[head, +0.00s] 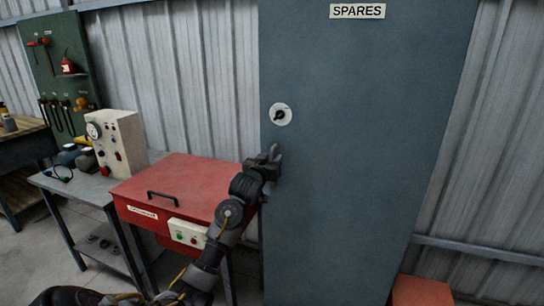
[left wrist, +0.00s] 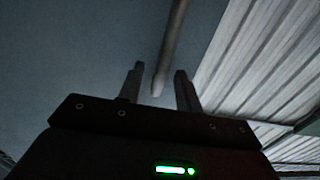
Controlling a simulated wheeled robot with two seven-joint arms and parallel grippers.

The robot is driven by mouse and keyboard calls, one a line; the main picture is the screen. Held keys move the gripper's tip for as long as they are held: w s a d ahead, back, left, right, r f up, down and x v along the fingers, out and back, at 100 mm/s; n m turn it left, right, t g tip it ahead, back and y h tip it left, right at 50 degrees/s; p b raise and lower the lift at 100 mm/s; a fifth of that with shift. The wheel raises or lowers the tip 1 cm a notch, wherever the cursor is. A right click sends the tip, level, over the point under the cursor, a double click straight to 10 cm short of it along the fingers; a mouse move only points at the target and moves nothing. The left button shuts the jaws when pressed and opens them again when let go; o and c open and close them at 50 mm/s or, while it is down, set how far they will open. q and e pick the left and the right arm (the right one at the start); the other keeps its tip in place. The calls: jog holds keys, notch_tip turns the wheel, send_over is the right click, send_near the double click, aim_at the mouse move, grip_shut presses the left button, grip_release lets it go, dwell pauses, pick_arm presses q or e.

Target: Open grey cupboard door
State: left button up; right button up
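The grey cupboard door (head: 350,170) is tall, carries a SPARES sign (head: 357,11) and looks shut in the head view. A round pale plate with a dark keyhole or small knob (head: 281,114) sits near its left edge. My left gripper (head: 274,160) is at the door's left edge, below that plate. In the left wrist view its two fingers (left wrist: 158,88) are apart, with the end of a greyish bar (left wrist: 171,48) showing between them, perhaps a handle. I cannot tell whether the fingers touch it. My right gripper is not in view.
A red lidded machine (head: 175,190) with a black handle stands left of the cupboard, under my left arm. A control box (head: 117,143) stands on a grey bench (head: 75,188) further left. A red object (head: 421,291) is low at the right. Corrugated wall lies behind.

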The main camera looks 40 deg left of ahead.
pick_arm(q)
jog(key=shift+w+a, duration=0.25)
jog(key=shift+w, duration=0.45)
grip_shut()
